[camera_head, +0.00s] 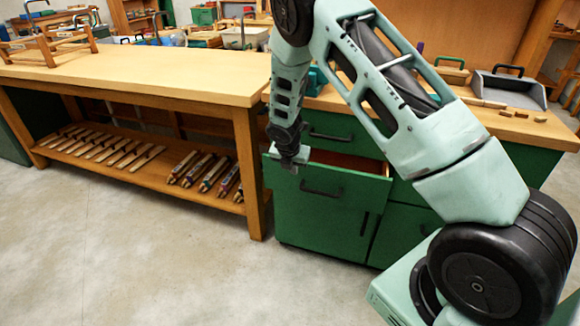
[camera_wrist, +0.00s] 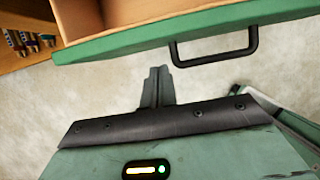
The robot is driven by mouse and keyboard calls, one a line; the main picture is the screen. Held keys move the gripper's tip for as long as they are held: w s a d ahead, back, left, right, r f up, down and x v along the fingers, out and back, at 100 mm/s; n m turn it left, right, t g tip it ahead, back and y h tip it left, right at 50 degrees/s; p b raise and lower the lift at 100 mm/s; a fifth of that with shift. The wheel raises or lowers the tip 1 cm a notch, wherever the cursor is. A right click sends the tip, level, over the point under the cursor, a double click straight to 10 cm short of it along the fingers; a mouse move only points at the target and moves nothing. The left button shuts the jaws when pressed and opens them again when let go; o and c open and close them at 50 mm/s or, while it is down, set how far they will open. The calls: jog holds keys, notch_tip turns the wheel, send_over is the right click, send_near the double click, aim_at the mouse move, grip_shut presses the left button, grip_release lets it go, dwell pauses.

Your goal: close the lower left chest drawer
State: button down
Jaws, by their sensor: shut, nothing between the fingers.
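The green chest (camera_head: 415,225) with a wooden top stands at the centre right. Its left drawer (camera_head: 335,205), below a shut upper drawer (camera_head: 330,125), is pulled out, and its wooden inside shows. The drawer has a black handle (camera_head: 322,192). In the wrist view the green drawer front (camera_wrist: 120,44) crosses the top, with the handle (camera_wrist: 222,58) to the right of my fingers. My gripper (camera_head: 297,168) is shut and empty, at the upper left part of the drawer front. In the wrist view its fingertips (camera_wrist: 157,70) end just short of the front; I cannot tell whether they touch.
A wooden workbench (camera_head: 150,78) stands to the left, with several tools on its lower shelf (camera_head: 150,175). A grey tray (camera_head: 510,88) and small wooden blocks (camera_head: 515,112) lie on the chest top. The concrete floor (camera_head: 180,270) in front is clear.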

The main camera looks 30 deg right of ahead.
jog(key=shift+w+d, duration=0.7)
jog(key=shift+d, duration=0.15)
jog(key=w+d+p, duration=0.1)
jog(key=d, duration=0.1)
jog(key=w+d+p, duration=0.1)
jog(key=w, duration=0.1)
jog(key=shift+d, duration=0.4)
